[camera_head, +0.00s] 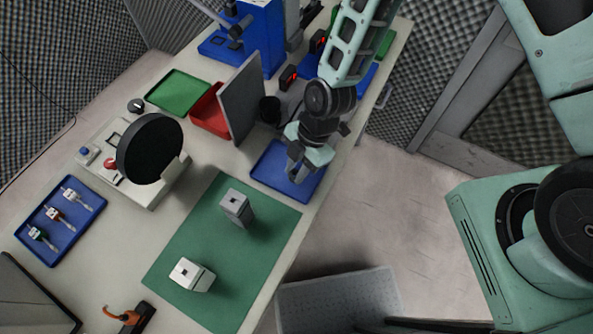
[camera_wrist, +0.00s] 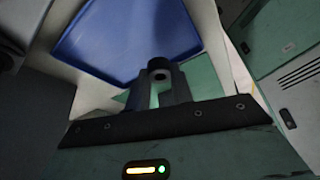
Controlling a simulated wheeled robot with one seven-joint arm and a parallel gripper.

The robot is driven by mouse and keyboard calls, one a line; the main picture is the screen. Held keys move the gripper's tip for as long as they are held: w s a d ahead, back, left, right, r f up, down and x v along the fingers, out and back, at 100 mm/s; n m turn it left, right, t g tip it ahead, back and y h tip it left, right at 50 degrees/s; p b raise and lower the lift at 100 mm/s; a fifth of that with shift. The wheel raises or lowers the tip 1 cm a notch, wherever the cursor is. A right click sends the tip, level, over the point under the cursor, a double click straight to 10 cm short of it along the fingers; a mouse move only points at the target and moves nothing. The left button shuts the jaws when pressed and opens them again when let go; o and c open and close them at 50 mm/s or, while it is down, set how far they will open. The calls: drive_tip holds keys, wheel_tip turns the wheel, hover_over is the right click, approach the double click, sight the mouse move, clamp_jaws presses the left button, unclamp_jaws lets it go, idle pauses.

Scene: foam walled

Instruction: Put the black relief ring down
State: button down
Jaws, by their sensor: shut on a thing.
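My gripper (camera_head: 297,172) is over the blue tray (camera_head: 268,166) at the table's right edge, fingers pointing down. In the wrist view my gripper (camera_wrist: 159,82) is shut on the black relief ring (camera_wrist: 158,65), a small dark round piece with a hole, held at the fingertips. In the head view the ring is hidden by the gripper or too small to make out. The blue tray (camera_wrist: 125,35) also shows in the wrist view, beyond the ring, and its visible floor is bare. I cannot tell whether the ring touches anything below.
A green mat (camera_head: 205,250) with two grey blocks (camera_head: 236,205) (camera_head: 192,275) lies in front of the tray. A grey upright panel (camera_head: 242,98), a red bin (camera_head: 209,113) and a black cup (camera_head: 269,109) stand behind. Another blue tray (camera_head: 60,245) holds small parts at left.

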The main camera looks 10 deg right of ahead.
drive_tip(key=shift+f+p, duration=0.4)
drive_tip(key=shift+f, duration=1.2)
drive_tip(key=shift+f, duration=0.2)
drive_tip(key=c, duration=1.2)
unclamp_jaws()
drive_tip(key=shift+r, duration=0.1)
drive_tip(key=shift+c, duration=0.2)
drive_tip(key=shift+r, duration=0.1)
